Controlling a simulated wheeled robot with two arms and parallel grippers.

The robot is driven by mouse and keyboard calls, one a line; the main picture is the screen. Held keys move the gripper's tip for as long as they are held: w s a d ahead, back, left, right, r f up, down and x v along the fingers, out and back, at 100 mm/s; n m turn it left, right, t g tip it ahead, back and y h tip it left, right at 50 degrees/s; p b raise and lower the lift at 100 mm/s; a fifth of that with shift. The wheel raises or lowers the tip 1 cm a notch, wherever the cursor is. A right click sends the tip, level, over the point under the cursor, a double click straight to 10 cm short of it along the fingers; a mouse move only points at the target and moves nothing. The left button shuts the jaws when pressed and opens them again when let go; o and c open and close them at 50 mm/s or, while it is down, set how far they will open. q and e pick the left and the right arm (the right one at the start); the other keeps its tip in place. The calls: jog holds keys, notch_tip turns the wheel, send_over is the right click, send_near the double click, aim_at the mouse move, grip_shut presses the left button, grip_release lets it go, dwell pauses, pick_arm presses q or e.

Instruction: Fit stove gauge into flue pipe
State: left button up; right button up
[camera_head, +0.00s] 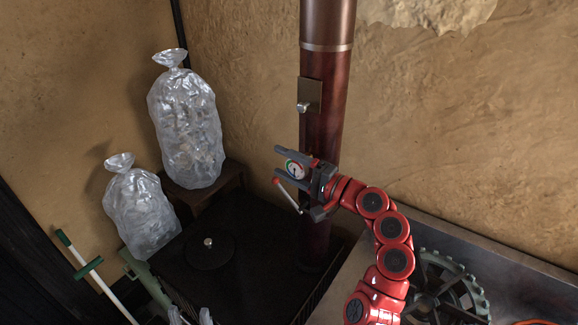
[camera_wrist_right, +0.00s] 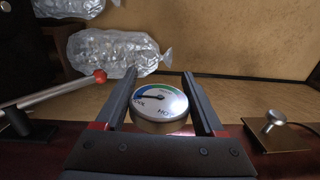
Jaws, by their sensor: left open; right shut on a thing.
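The stove gauge (camera_head: 295,169), a round white dial with a coloured scale, is between the fingers of my right gripper (camera_head: 293,168), which is shut on it. In the right wrist view the gauge (camera_wrist_right: 158,107) faces the camera, with its silver rim between the two dark fingers. The dark red flue pipe (camera_head: 325,115) stands upright behind my gripper. It spans the lower part of the right wrist view (camera_wrist_right: 60,150). The gauge's back and any hole in the pipe are hidden, so I cannot tell whether they touch. My left gripper is not in view.
A plate with a metal knob (camera_head: 310,95) is on the pipe above the gripper. A red-tipped lever (camera_head: 288,196) sticks out beside the gripper. Clear filled bags (camera_head: 187,125) stand left. A dark stove top (camera_head: 250,260) lies below; a toothed wheel (camera_head: 445,290) sits right.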

jog(key=shift+w+d+b, duration=0.35)
jog(key=shift+w+d, duration=0.05)
jog(key=shift+w, duration=0.1)
jog(key=o, duration=1.4)
jog(key=shift+s+d, duration=0.2)
jog(key=r+b+v, duration=0.1)
jog(key=b+v, duration=0.3)
jog(key=v, duration=1.3)
jog(key=shift+f+b, duration=0.3)
jog(key=shift+f, duration=0.1)
